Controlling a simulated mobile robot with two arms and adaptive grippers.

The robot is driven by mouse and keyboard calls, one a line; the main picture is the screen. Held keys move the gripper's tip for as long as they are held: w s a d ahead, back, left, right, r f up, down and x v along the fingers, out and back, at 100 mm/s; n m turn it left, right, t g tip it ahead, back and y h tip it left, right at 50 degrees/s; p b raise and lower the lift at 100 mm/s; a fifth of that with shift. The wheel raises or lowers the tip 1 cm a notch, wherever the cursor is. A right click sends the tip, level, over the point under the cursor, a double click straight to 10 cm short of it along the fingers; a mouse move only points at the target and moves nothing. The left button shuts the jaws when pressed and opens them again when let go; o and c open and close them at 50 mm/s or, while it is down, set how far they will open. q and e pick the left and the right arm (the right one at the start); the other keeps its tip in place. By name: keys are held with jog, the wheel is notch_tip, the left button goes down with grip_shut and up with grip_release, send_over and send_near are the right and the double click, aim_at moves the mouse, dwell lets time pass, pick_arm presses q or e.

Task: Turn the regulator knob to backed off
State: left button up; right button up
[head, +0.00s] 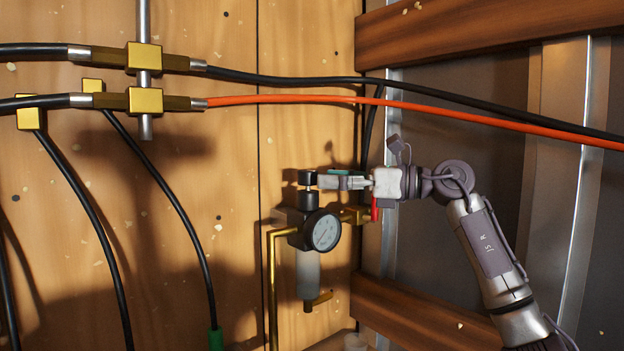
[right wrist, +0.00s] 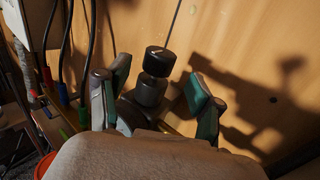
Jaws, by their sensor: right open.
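The regulator knob (head: 306,178) is a black cap on top of the regulator (head: 300,218), mounted on the wooden wall with a round dial gauge (head: 324,231) and a clear bowl (head: 308,272) below. My right gripper (head: 328,181) reaches in from the right at about knob height. In the right wrist view the knob (right wrist: 156,60) has a pale mark on its top. It stands between and just beyond the spread green-padded fingers of my right gripper (right wrist: 160,92), which is open, with a gap on both sides. My left gripper is not in view.
A brass pipe (head: 272,290) runs down left of the regulator. A red-handled valve (head: 374,209) sits to its right, below my gripper. Black hoses and an orange hose (head: 440,109) cross above. Wooden beams (head: 480,30) and metal studs stand at right.

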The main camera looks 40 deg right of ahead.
jog(key=v, duration=0.7)
dwell(0.5)
